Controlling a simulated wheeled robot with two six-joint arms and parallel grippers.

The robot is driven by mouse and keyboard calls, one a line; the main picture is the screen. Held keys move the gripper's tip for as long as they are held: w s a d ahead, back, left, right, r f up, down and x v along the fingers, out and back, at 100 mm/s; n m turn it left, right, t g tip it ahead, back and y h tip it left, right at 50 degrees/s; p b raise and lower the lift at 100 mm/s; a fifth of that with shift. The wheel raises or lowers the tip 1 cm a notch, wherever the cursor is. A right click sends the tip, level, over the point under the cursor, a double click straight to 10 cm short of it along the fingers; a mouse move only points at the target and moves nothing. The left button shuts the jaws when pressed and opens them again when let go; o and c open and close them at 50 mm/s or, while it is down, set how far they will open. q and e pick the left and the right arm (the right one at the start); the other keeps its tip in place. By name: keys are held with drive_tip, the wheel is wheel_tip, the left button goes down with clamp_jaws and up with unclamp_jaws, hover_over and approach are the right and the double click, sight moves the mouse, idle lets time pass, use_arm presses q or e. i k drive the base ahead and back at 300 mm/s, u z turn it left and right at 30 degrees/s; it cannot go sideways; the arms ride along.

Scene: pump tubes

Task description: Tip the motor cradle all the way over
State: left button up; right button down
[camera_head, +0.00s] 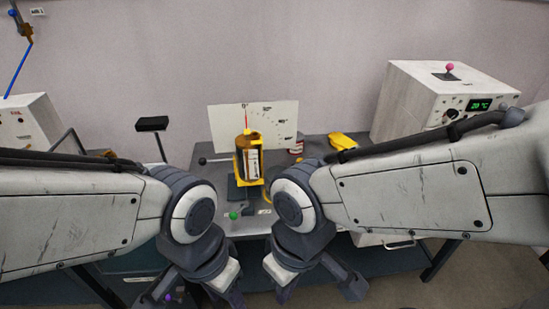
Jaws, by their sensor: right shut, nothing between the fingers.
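The motor cradle (240,168) is a yellow frame around a brown cylinder (246,143) with a pale label. It stands upright on a dark base on the grey bench, in the middle of the head view. A white board (222,125) with dark marks stands behind it, and a thin red pointer rises in front of the board. My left gripper (235,296) is low in front of the bench, apart from the cradle; its jaw opening is unclear. My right gripper (284,293) is low to the right of it, shut and empty, also apart from the cradle.
A white box with a green display (480,104) and pink-topped lever stands at the right. A yellow object (343,141) and a small red-and-white container (296,145) lie right of the cradle. A green knob (233,215) is at the bench front. A black-topped stand (152,124) is left.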

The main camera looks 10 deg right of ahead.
sight(201, 161)
drive_tip(key=k, duration=0.5)
drive_tip(key=u, duration=1.2)
drive_tip(key=i, duration=1.05)
drive_tip(key=z, duration=1.7)
drive_tip(key=i, duration=0.5)
drive_tip(key=z, duration=0.05)
